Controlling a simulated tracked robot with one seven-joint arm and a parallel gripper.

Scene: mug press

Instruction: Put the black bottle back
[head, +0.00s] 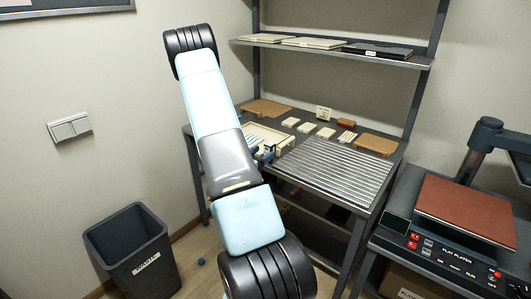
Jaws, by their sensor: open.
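I cannot make out a black bottle anywhere in the head view; it may be hidden behind my arm. My arm crosses the middle of the picture and covers part of the bench. What looks like my gripper (264,153), small, dark and blue, pokes out to the right of the arm. It is over or beside a pale wooden tray (283,136) at the bench's left. It is open, and I see nothing held in it. Most of it is hidden.
The bench (398,155) bears a ribbed metal rack (335,170), small pale blocks (326,132) and wooden boards (375,146). A shelf (425,62) hangs above. A flat press (468,212) stands right, a waste bin (130,250) left.

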